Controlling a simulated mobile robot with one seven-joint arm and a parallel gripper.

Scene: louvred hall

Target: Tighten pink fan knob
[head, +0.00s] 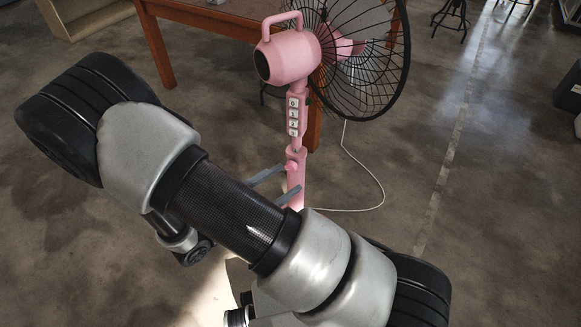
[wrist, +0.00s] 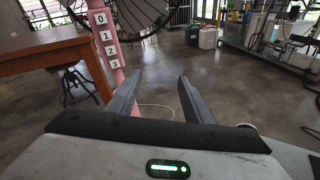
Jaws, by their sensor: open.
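The pink fan (head: 288,55) stands upright in the head view, with a black wire cage at its right and a column of white number buttons (head: 293,117) on its stem. The pink knob (head: 291,166) sits on the stem below the buttons. My gripper (head: 292,176) is open, its two grey fingers close to the stem at knob height. In the wrist view my gripper (wrist: 161,74) has a clear gap between its fingers. The fan stem (wrist: 104,45) passes behind the left finger there, and I cannot make out the knob. Contact cannot be told.
A wooden table (head: 210,14) stands behind the fan; it also shows at the left of the wrist view (wrist: 40,50), with a stool (wrist: 75,85) beside it. A white cable (head: 365,172) lies on the floor. Open floor lies to the right of the fan.

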